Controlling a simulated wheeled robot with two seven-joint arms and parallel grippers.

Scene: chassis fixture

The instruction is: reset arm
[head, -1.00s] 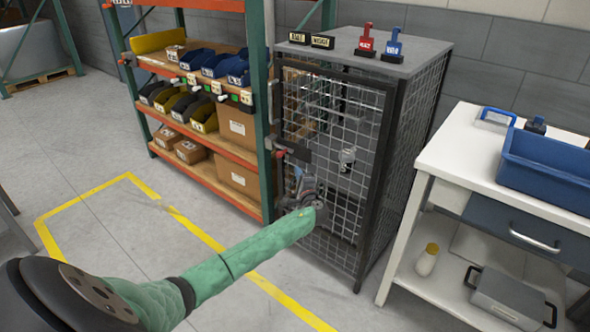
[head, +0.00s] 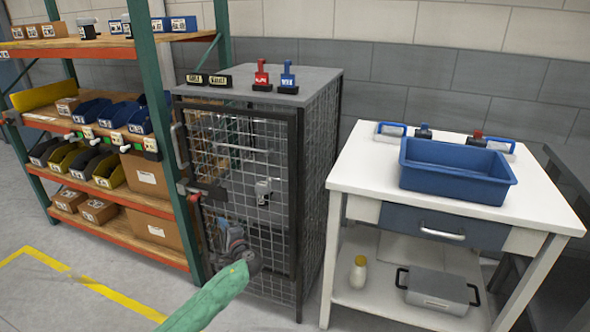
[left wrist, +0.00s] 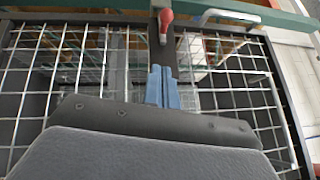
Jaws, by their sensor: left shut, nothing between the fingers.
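My left arm, in a green sleeve, comes up from the bottom of the head view. Its left gripper (head: 222,224) is in front of the wire mesh door of the cage (head: 318,150). In the left wrist view its two blue fingers (left wrist: 162,78) are together with nothing between them, pointing at the mesh. A red latch handle (left wrist: 166,20) is beyond the fingertips; in the head view a red-tipped latch (head: 184,188) is on the door's left edge, above the gripper. The door looks shut. I cannot tell whether the fingers touch the mesh. My right gripper is out of view.
A shelf rack (head: 110,205) with bins and boxes stands left of the cage. A red padlock-like device (head: 262,76) and a blue one (head: 287,77) stand on the cage top. At right, a white workbench (head: 345,185) holds a blue tray (head: 455,178). Floor shows at lower left.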

